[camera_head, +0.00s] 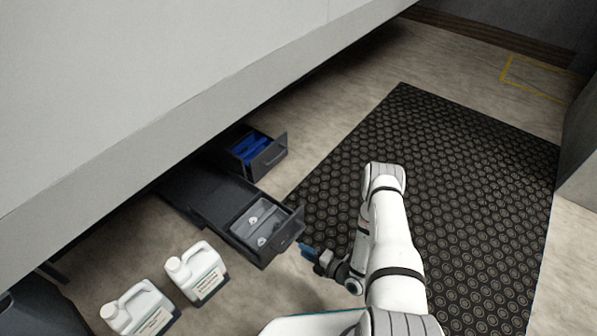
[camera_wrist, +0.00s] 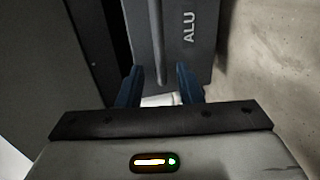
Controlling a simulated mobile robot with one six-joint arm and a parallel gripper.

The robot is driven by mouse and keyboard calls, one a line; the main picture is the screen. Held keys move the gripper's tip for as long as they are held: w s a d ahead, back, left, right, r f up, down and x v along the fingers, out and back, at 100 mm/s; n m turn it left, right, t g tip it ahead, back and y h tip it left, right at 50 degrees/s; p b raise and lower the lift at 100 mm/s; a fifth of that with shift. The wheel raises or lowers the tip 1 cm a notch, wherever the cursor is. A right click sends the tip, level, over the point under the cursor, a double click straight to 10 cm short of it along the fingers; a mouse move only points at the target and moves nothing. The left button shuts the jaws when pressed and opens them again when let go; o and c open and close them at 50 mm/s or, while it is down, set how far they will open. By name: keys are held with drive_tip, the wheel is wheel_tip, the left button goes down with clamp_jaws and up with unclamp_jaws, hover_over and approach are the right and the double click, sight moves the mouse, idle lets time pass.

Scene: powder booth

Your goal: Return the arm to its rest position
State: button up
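My white arm reaches down in the head view, bent over the black mat. My gripper (camera_head: 308,250) has blue fingers and is low, just right of the front of an open dark drawer (camera_head: 262,262). In the wrist view, my gripper (camera_wrist: 159,78) shows two blue fingers apart, with a gap between them. They point at a grey drawer front (camera_wrist: 178,45) marked "ALU". A small pale piece shows low between the fingers; I cannot tell what it is. I cannot tell whether the fingertips touch the drawer.
The open drawer holds a grey divided tray (camera_head: 238,222) with small pale items. A second open drawer (camera_head: 272,163) holds blue items. Two white jugs (camera_head: 197,271) (camera_head: 140,309) stand on the floor. A large grey cabinet (camera_head: 150,90) overhangs the left. The black mat (camera_head: 460,170) is clear.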

drive_tip(key=w+d+r+m+g+h+p, duration=0.1)
drive_tip(key=w+d+r+m+h+p, duration=0.3)
drive_tip(key=r, duration=0.8)
drive_tip(key=w+d+r+m+h+p, duration=0.1)
drive_tip(key=w+d+r+h+p, duration=0.1)
drive_tip(key=w+r+p, duration=0.65)
drive_tip(key=w+d+r+m+g+h+p, duration=0.1)
drive_tip(key=w+d+r+m+h, duration=0.15)
drive_tip(key=r, duration=1.25)
drive_tip(key=s+d+r+m+g+h+p, duration=0.1)
drive_tip(key=s+r+m+p, duration=0.25)
drive_tip(key=r, duration=0.75)
drive_tip(key=s+d+r+m+g+h+p, duration=0.1)
drive_tip(key=s+r+m+h+p, duration=0.2)
drive_tip(key=r, duration=0.8)
drive_tip(key=s+d+r+m+g+p, duration=0.1)
drive_tip(key=s+r+m+p, duration=0.35)
drive_tip(key=r, duration=0.65)
drive_tip(key=s+a+r+m+g+p, duration=0.2)
drive_tip(key=s+a+r+m+p, duration=0.2)
drive_tip(key=s+r+m, duration=0.5)
drive_tip(key=s+r+y+p, duration=0.1)
drive_tip(key=s+r+p, duration=0.1)
drive_tip(key=s+r, duration=0.5)
drive_tip(key=shift+s+r+g+p, duration=0.2)
drive_tip(key=shift+s+g+p, duration=0.2)
drive_tip(key=shift+s, duration=1.8)
